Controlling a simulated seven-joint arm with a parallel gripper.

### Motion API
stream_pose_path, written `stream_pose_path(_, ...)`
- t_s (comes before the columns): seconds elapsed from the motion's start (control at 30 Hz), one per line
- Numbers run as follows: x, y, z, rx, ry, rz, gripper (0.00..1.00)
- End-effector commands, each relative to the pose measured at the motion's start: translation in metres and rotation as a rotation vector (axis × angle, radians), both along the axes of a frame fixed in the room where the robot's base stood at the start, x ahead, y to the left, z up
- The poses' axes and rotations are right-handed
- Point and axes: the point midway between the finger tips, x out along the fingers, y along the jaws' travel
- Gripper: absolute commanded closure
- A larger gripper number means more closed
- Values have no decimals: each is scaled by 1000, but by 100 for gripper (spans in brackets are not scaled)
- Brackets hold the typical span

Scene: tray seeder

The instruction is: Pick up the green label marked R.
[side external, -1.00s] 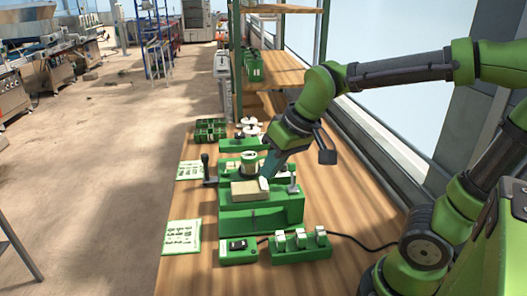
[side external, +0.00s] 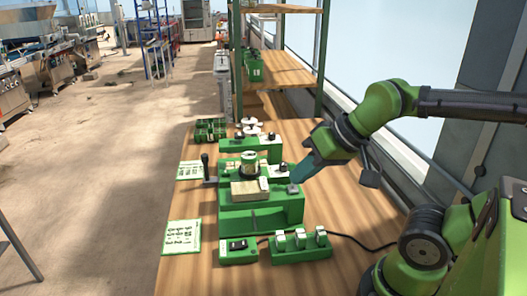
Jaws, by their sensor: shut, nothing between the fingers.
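No label with a readable R shows in the side external view, so I cannot tell which piece is the green label. A green rack (side external: 303,253) at the front of the bench holds a few small pale upright pieces (side external: 300,238), whose marks are too small to read. My gripper (side external: 294,178) is shut and empty. Its teal fingers point down and left at the right end of the green machine (side external: 262,213), just above a small grey block (side external: 293,189). I cannot tell whether the fingertips touch it.
A tan block (side external: 244,191) and a small white piece (side external: 264,184) sit on the machine. A black-handled lever (side external: 206,165) stands at its left. A switch box (side external: 238,252) is beside the rack, with a black cable (side external: 365,243) running right. Printed sheets (side external: 182,237) lie left.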

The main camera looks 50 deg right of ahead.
Motion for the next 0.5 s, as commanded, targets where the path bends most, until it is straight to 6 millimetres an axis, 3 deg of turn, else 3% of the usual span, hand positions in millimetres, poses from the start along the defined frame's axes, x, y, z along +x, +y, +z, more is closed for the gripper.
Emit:
stream_pose_path(0.37, 0, 0, 0, 0, 0, 0, 100)
stream_pose_path(0.5, 0, 0, 0, 0, 0, 0, 79)
